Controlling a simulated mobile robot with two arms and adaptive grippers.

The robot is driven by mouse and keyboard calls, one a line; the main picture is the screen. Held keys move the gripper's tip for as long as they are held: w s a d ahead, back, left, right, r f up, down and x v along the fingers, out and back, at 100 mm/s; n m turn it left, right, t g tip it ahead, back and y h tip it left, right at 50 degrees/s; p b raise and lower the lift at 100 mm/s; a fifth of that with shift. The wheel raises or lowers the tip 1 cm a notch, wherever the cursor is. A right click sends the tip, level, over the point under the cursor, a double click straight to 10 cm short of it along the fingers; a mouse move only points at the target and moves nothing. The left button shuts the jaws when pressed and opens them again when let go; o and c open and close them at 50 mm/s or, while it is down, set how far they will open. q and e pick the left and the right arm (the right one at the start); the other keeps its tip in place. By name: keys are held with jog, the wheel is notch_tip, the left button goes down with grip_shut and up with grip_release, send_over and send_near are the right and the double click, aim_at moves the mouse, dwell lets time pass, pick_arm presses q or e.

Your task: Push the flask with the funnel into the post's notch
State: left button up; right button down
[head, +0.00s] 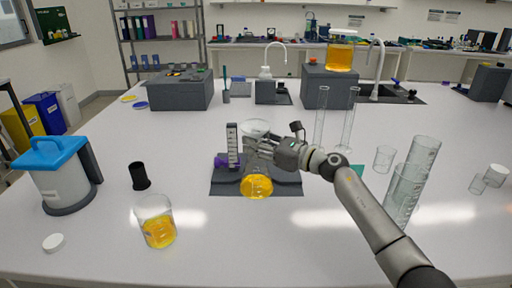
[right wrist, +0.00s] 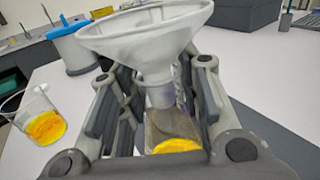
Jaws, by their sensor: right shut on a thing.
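The flask (head: 257,187), with orange liquid in its round bottom, is at the front of the dark rig base (head: 224,187). The white funnel (head: 255,127) sits in its top; in the right wrist view the funnel (right wrist: 145,40) rises above the flask's neck, with orange liquid (right wrist: 178,146) below. The upright post (head: 232,144) with a marked face stands just left of the funnel, with a purple part low beside it. The notch cannot be made out. My right gripper (head: 256,144) is shut on the flask at its neck, partly hiding it. My left gripper is not in view.
A beaker of orange liquid (head: 157,228) and a black cup (head: 139,176) stand to the left. Tall glass cylinders (head: 350,118) stand behind my right arm; large glassware (head: 404,195) stands to its right. The tabletop in front of the base is clear.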

jog(key=shift+f, duration=0.25)
jog(key=shift+w+b, duration=0.2)
jog(key=shift+b, duration=0.25)
jog(key=c, duration=1)
grip_release()
jog(key=shift+w, duration=0.1)
jog(key=shift+o, duration=0.2)
jog(key=shift+r, duration=0.1)
jog(key=shift+d, duration=0.1)
